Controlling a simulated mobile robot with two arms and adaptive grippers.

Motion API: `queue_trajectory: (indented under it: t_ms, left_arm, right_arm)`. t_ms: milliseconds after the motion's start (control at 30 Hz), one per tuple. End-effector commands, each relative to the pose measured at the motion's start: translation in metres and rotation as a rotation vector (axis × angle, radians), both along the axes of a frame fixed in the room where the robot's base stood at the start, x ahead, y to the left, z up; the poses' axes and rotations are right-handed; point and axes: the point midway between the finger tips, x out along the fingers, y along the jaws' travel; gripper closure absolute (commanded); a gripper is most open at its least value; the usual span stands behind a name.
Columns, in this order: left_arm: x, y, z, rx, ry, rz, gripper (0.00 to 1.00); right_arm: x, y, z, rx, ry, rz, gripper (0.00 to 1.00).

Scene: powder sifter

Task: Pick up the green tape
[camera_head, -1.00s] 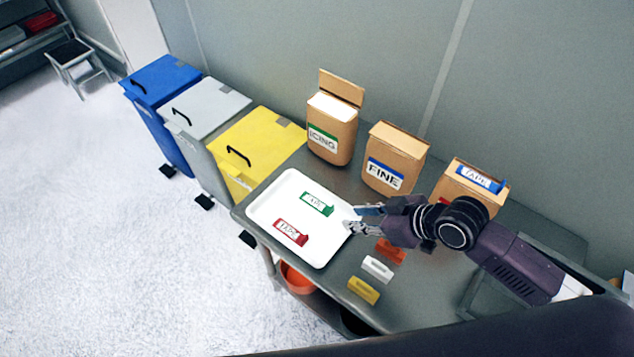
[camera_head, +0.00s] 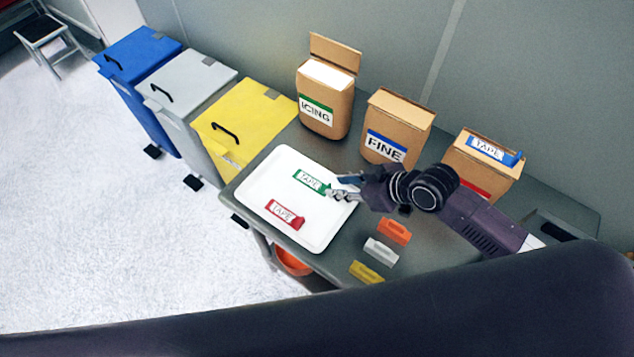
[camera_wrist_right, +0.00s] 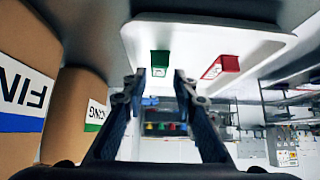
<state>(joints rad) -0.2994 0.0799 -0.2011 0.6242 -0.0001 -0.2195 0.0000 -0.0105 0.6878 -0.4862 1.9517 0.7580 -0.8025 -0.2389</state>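The green tape (camera_head: 311,182) lies on the white tray (camera_head: 262,180), with a white label reading TAPE. It also shows in the right wrist view (camera_wrist_right: 160,62), just beyond and between the fingertips. My right gripper (camera_head: 340,187) is open at the right end of the green tape; the wrist view shows its two fingers (camera_wrist_right: 158,84) apart with nothing clearly held. Whether a finger touches the tape cannot be told. The red tape (camera_head: 284,214) lies on the same tray, nearer the front; it shows in the wrist view (camera_wrist_right: 222,67) too. My left gripper is not in view.
Bags labelled ICING (camera_head: 325,100) and FINE (camera_head: 395,128) stand behind the tray. A third box (camera_head: 482,165) holds a blue tape (camera_head: 493,149). Orange (camera_head: 394,232), white (camera_head: 381,251) and yellow (camera_head: 366,272) blocks lie right of the tray. Blue, grey and yellow bins stand left.

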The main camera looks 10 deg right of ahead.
Motion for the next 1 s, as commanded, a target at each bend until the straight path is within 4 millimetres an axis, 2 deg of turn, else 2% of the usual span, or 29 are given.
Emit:
queue_trajectory:
  t_ms: [133, 300, 667, 800, 1000]
  left_arm:
    - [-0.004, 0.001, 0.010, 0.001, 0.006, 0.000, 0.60]
    - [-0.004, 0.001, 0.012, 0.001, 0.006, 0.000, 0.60]
    - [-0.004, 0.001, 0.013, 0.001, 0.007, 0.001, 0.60]
    - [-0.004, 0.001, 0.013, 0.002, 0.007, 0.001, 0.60]
    - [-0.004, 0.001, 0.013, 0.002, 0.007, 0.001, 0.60]
  right_arm:
    - [0.009, 0.009, -0.011, 0.003, 0.002, -0.002, 0.74]
    - [0.018, 0.018, -0.027, 0.002, 0.001, -0.001, 0.74]
    - [0.021, 0.021, -0.033, -0.001, 0.001, 0.000, 0.74]
    - [0.021, 0.021, -0.033, -0.001, 0.001, 0.000, 0.89]
    - [0.021, 0.020, -0.033, -0.001, 0.001, 0.000, 0.89]
